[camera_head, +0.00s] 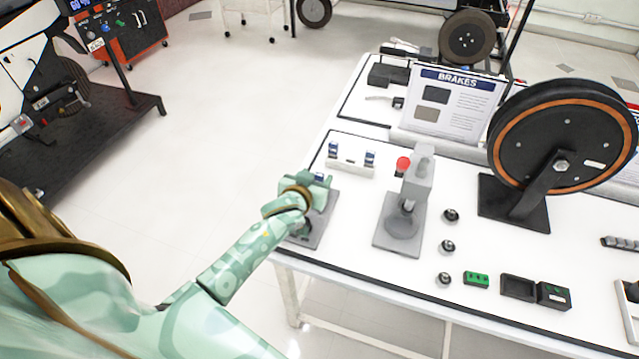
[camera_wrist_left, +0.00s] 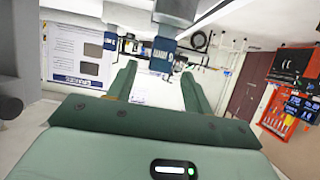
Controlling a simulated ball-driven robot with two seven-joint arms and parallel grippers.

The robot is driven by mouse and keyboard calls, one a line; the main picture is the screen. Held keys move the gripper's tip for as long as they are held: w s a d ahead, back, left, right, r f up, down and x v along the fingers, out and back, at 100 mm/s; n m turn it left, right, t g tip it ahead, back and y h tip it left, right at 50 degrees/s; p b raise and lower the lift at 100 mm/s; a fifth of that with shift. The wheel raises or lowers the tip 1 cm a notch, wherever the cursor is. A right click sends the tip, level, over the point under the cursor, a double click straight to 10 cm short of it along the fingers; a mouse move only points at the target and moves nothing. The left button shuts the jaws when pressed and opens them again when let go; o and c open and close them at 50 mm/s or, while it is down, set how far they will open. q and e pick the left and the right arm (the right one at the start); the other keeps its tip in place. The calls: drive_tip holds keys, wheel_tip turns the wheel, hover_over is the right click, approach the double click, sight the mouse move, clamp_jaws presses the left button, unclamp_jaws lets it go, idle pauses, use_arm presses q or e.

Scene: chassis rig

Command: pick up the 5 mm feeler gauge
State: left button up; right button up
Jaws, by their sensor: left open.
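My left gripper (camera_head: 320,180) is over the left end of the bench in the head view, beside a white gauge holder (camera_head: 350,168). Two blue-topped gauges stand in the holder, one at its left (camera_head: 333,149) and one at its right (camera_head: 370,158). A bit of blue (camera_head: 319,177) also shows at the gripper. A blue tag with upside-down white lettering, seemingly the 5 mm feeler gauge (camera_wrist_left: 162,54), is beyond the fingertips. My right gripper is not in view.
A grey stand (camera_head: 403,210) with a red knob (camera_head: 403,164) stands right of my left gripper. A BRAKES board (camera_head: 445,103), a large wheel (camera_head: 560,135) and several small black knobs are farther right on the bench (camera_head: 400,275). Open floor lies left.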

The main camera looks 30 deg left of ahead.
sight(319, 175)
use_arm(q)
drive_tip(key=b+x, duration=0.1)
drive_tip(key=x, duration=0.3)
drive_tip(key=shift+w+f+b, duration=0.3)
drive_tip(key=shift+f+b, duration=0.05)
drive_tip(key=shift+s+r, duration=0.1)
drive_tip(key=shift+r, duration=0.05)
clamp_jaws()
drive_tip(key=shift+r, duration=0.1)
